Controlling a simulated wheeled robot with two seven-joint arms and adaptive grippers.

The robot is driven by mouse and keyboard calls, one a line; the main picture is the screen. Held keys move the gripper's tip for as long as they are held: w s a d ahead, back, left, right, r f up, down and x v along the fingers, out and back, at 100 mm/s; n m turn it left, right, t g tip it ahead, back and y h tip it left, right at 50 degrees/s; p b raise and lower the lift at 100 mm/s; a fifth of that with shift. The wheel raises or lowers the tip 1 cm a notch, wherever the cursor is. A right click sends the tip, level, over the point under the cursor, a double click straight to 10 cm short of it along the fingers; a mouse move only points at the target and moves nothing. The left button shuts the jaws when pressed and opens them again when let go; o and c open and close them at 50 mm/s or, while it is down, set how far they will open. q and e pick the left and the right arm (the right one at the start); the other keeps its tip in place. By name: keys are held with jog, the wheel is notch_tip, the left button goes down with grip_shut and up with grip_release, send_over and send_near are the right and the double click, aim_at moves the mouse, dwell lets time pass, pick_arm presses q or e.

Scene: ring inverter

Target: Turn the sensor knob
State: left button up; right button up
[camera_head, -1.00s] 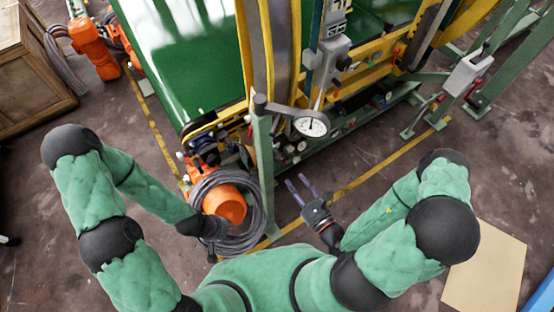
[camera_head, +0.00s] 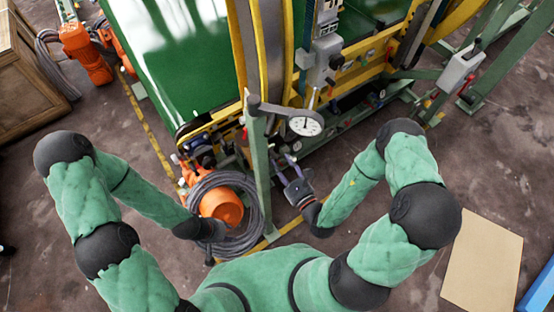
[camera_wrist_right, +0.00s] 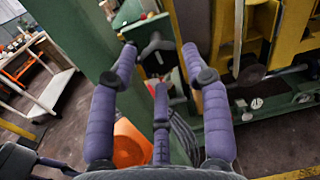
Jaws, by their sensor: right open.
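A grey control box (camera_head: 326,52) with a small dark knob (camera_head: 337,62) on its front stands on the yellow machine frame in the head view. I cannot tell for sure that this is the sensor knob. A round white dial gauge (camera_head: 306,123) sits on a dark bracket below it. My right gripper (camera_head: 286,163) is open and empty, low beside the green post, below the gauge. Its purple fingers are spread in the right wrist view (camera_wrist_right: 158,68), with a dark bracket-like part (camera_wrist_right: 157,46) beyond them. My left gripper (camera_head: 212,230) is dark against the coiled cable; its fingers are unclear.
The green post (camera_head: 260,175) stands just left of my right gripper. An orange motor-like part (camera_head: 221,205) and coiled grey cable (camera_head: 246,225) lie near my left gripper. A cardboard sheet (camera_head: 483,262) lies on the floor at right.

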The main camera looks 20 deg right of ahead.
aim_at(279, 158)
jog(key=shift+x, duration=1.35)
jog(key=c, duration=0.9)
jog(key=shift+o, duration=0.2)
jog(key=shift+w+d+r+m+y+p, duration=0.1)
jog(key=shift+r+m+y+p, duration=0.15)
jog(key=shift+m+p, duration=0.6)
jog(key=shift+d+m+g+y+p, duration=0.1)
jog(key=shift+m+g+y+p, duration=0.2)
jog(key=shift+m+y+p, duration=0.45)
jog(key=shift+w+m+p, duration=0.1)
jog(key=shift+m+p, duration=0.6)
jog(key=shift+m, duration=0.3)
jog(key=shift+d+f+m+y+p, duration=0.15)
jog(key=shift+m+y+p, duration=0.3)
jog(key=shift+m+y, duration=0.6)
